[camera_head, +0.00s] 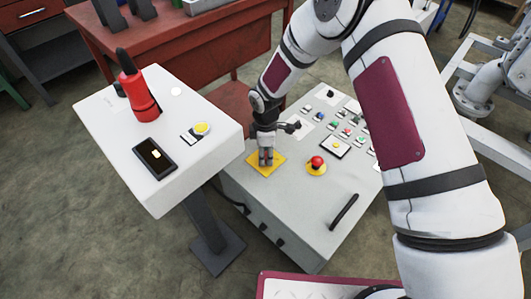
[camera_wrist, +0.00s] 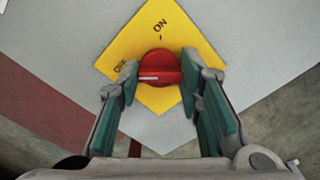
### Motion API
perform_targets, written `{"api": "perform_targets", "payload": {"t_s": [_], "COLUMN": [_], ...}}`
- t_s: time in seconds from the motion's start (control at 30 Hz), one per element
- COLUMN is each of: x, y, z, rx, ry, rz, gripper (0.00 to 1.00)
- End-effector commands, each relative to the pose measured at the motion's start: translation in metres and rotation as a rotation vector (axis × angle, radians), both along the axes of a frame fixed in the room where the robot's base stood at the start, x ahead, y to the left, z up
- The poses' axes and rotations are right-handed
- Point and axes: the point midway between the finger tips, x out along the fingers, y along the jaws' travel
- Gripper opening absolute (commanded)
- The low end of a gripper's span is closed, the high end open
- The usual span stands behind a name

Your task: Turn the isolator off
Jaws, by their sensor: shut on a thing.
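The isolator is a red round knob (camera_wrist: 160,66) on a yellow plate (camera_wrist: 130,45) marked ON at the upper right and OFF at the left. A white line on the knob points left, toward the OFF side. My gripper (camera_wrist: 160,76) is shut on the knob, with one green-padded finger on each side of it. In the head view, my gripper (camera_head: 266,160) points down at the yellow plate (camera_head: 277,168) on the grey control cabinet, and it hides the knob there.
A red mushroom button (camera_head: 317,162) stands on the cabinet (camera_head: 280,215) just right of the isolator. Small buttons and a black handle (camera_head: 343,211) are further right. A white stand (camera_head: 115,130) at the left carries a red lamp-like device (camera_head: 136,90) and a black device (camera_head: 154,158).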

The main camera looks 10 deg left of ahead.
Motion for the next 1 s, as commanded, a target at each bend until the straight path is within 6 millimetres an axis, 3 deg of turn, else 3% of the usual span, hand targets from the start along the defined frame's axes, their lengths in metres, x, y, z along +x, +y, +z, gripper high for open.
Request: {"api": "perform_targets", "payload": {"t_s": [0.37, 0.4, 0.47, 0.8, 1.0], "x": [0.000, 0.000, 0.000, 0.000, 0.001], "y": [0.000, 0.000, 0.000, 0.000, 0.000], "z": [0.000, 0.000, 0.000, 0.002, 0.026], "rx": [-0.001, -0.001, -0.001, 0.000, 0.001], "ry": [0.000, 0.000, 0.000, -0.001, -0.003], "rz": [0.005, 0.005, 0.005, 0.004, 0.003], "gripper": [0.05, 0.42, 0.53, 0.53, 0.53]}}
